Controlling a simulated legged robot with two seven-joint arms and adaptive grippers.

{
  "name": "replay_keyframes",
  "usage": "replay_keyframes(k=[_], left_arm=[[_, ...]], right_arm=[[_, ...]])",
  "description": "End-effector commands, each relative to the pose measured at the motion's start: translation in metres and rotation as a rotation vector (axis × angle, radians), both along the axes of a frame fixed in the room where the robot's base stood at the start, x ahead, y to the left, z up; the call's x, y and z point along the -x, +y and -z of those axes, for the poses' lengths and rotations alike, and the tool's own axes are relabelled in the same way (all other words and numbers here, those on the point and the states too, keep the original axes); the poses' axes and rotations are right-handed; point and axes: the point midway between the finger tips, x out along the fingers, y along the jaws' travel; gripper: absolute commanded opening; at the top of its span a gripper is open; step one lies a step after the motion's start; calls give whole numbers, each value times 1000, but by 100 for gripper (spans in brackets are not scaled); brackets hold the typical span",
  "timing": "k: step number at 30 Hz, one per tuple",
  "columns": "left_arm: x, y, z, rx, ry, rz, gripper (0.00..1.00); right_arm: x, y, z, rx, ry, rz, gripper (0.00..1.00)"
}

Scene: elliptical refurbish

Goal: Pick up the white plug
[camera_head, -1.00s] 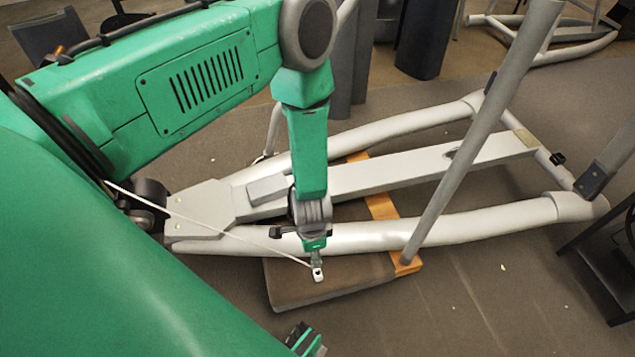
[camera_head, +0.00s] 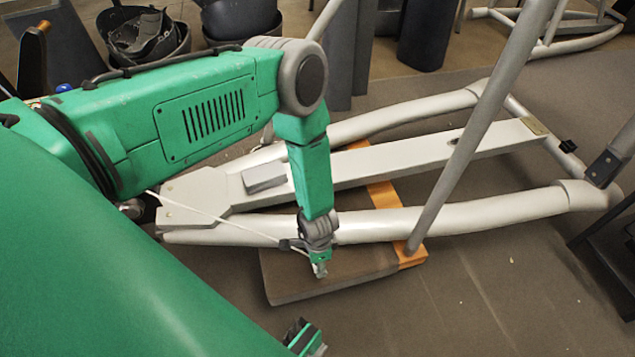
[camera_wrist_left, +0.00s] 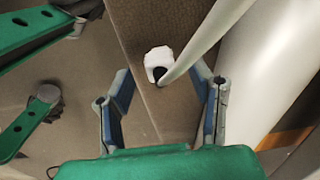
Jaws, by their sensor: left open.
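The white plug (camera_wrist_left: 158,59) is a small white block with a dark opening, on the end of a white cord (camera_wrist_left: 205,40). In the left wrist view it lies over the brown board, between and slightly beyond the fingertips of my left gripper (camera_wrist_left: 160,80). The fingers are spread and hold nothing. In the head view my left gripper (camera_head: 319,269) points down over the board beside the lower grey tube, and I cannot make out the plug. The cord (camera_head: 215,216) runs there from the left. Part of what looks like my right gripper (camera_head: 304,338) shows at the bottom; its fingers are unclear.
The grey elliptical frame (camera_head: 480,215) lies across the floor, with a slanted pole (camera_head: 465,150) right of my left arm. The brown board (camera_head: 290,283) and an orange wooden strip (camera_head: 384,196) lie beneath it. Dark bins (camera_head: 150,40) stand at the back. Floor at the lower right is clear.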

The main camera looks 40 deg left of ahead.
Motion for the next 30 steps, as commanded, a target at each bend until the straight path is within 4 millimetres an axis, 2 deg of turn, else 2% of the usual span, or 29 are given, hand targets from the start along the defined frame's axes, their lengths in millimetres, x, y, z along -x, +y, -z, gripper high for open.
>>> replay_keyframes(k=[1,3,11,14,15,16,25,30], left_arm=[[0,1,10,0,0,-2,48],[0,1,14,1,-1,-1,48],[0,1,15,1,-1,-1,48],[0,1,14,1,-1,-1,17],[0,1,15,1,-1,-1,3],[0,1,15,1,-1,-1,0],[0,1,13,1,-1,0,0],[-1,0,-10,0,-1,2,0]], right_arm=[[0,0,6,0,0,0,40],[0,0,8,0,0,0,40],[0,0,7,0,-1,0,40],[0,0,7,0,-1,0,40],[0,0,7,0,-1,0,40],[0,0,7,0,-1,0,40],[0,0,6,0,-1,0,40],[0,0,-6,0,0,0,40]])
